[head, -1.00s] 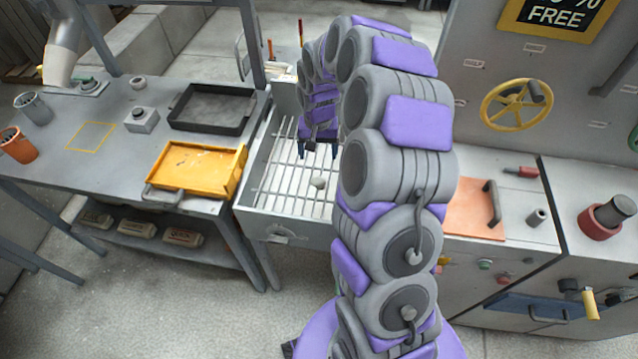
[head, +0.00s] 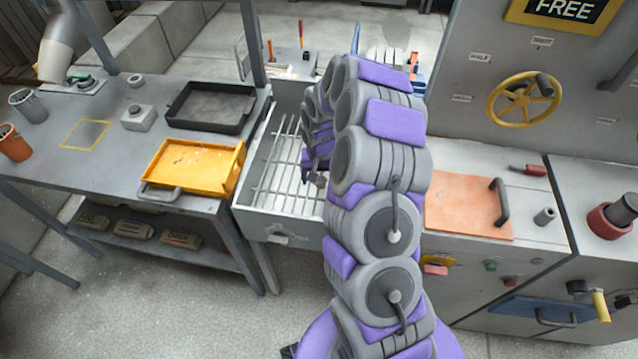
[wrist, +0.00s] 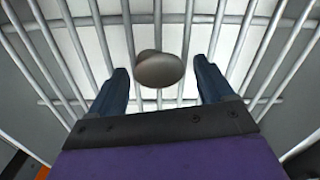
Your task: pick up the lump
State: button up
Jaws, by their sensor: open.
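The lump (wrist: 159,68) is a small grey-brown rounded piece on the bars of the grate, seen in the wrist view. My gripper (wrist: 160,80) is open, with one dark blue finger on each side of the lump and a visible gap to both. Whether the fingers are down at the lump's height, I cannot tell. In the head view my gripper (head: 311,177) is low over the grate (head: 283,178), partly hidden by my arm. I cannot clearly tell the lump from my gripper there.
The grate sits in a pale metal tray with raised walls (head: 262,228). A yellow tray (head: 190,165) and a black tray (head: 210,108) lie on the bench to the left. A machine with a yellow handwheel (head: 523,98) stands to the right.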

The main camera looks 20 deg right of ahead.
jog(key=c, duration=1.1)
jog(key=shift+r, duration=0.1)
